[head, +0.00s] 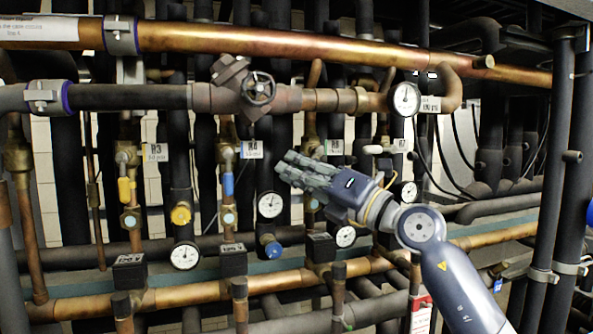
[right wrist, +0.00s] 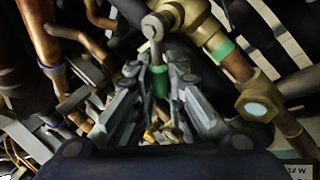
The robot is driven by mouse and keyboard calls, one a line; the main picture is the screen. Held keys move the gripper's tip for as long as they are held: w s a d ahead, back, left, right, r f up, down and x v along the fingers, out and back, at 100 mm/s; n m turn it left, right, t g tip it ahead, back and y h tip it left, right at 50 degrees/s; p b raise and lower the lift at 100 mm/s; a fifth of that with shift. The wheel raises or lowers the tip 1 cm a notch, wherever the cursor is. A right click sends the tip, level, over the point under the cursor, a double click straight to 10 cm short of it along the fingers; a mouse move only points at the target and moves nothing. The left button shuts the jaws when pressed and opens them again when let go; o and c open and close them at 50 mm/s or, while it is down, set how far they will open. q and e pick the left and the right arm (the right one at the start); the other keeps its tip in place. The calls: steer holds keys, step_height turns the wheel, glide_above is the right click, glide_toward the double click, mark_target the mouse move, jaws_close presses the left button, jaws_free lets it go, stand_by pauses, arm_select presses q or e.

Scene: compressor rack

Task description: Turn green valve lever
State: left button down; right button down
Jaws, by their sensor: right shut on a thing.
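The green valve lever (right wrist: 160,82) shows in the right wrist view as a short green sleeve on a metal arm, hanging from a brass valve body (right wrist: 194,22). My right gripper (right wrist: 157,70) has a finger on each side of the lever and is shut on it. In the head view my right gripper (head: 287,167) reaches in from the lower right to the middle of the pipe rack, and its fingers hide the lever there. My left gripper is in neither view.
Around the gripper are pressure gauges (head: 270,205), a blue lever (head: 228,184), a yellow lever (head: 125,190) and a handwheel (head: 259,88). A large copper pipe (head: 300,44) crosses above. Dense dark vertical pipes leave little free room; the open space is in front of the rack.

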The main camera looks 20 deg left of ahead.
steer(key=shift+w+d+f+n+g+h, duration=0.15)
steer(key=shift+d+f+n+g+h, duration=0.2)
steer(key=shift+n, duration=0.45)
steer(key=shift+w+d+f+n+g+h, duration=0.15)
steer(key=shift+n+g+h, duration=0.25)
steer(key=shift+n, duration=0.4)
steer(key=shift+w+d+f+n+g+h+p, duration=0.3)
steer(key=shift+n+h, duration=0.2)
steer(key=shift+n, duration=0.3)
steer(key=shift+w+d+f+n+g+h+p, duration=0.15)
steer(key=shift+d+n+h, duration=0.25)
steer(key=shift+n, duration=0.4)
steer(key=c, duration=1.6)
jaws_free()
steer(key=shift+a, duration=0.1)
steer(key=v, duration=0.8)
steer(key=shift+c, duration=0.3)
